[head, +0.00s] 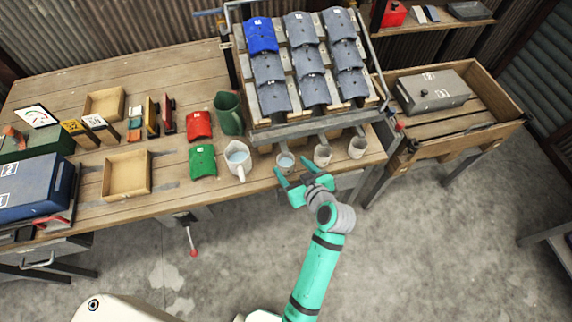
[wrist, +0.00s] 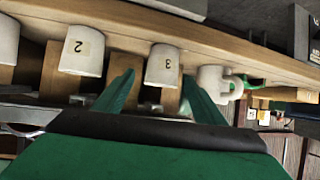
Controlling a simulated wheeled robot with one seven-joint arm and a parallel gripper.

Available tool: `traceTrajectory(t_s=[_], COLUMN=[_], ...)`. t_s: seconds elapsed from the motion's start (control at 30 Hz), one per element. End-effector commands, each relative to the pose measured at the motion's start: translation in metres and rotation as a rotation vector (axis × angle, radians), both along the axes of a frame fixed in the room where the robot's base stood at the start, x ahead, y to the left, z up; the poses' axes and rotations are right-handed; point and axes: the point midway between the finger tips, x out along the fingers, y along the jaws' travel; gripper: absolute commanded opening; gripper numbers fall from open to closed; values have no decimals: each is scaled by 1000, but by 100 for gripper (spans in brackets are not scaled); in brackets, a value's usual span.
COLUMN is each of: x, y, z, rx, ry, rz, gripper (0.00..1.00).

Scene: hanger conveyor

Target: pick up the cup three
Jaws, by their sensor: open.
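Cup three is a small white cup (head: 285,161) at the front edge of the workbench, with something bluish inside. In the wrist view, which looks inverted, the cup marked 3 (wrist: 163,65) lies between and beyond my fingertips. My gripper (head: 296,173) is open and empty, just in front of that cup. Its two green fingers (wrist: 158,84) are spread to either side of the cup, and I see no contact. A similar cup marked 2 (wrist: 82,50) stands beside it; in the head view it is to the right (head: 322,154).
A white mug with a handle (head: 238,160) stands close to the left of cup three. Another small cup (head: 357,148) stands at the right. Behind is a sloped rack (head: 258,135) of grey and blue pieces. Open floor lies in front of the bench.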

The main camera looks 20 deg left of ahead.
Motion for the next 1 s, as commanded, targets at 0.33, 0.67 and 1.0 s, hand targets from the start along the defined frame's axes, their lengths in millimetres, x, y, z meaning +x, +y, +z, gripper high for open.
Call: traceTrajectory(t_s=[0.33,0.67,1.0], x=[21,45,51], y=[23,50,56], z=[-16,-35,-40], rx=[0,2,1], ry=[-1,0,-1], rz=[-1,-2,-4], gripper=[64,64,64])
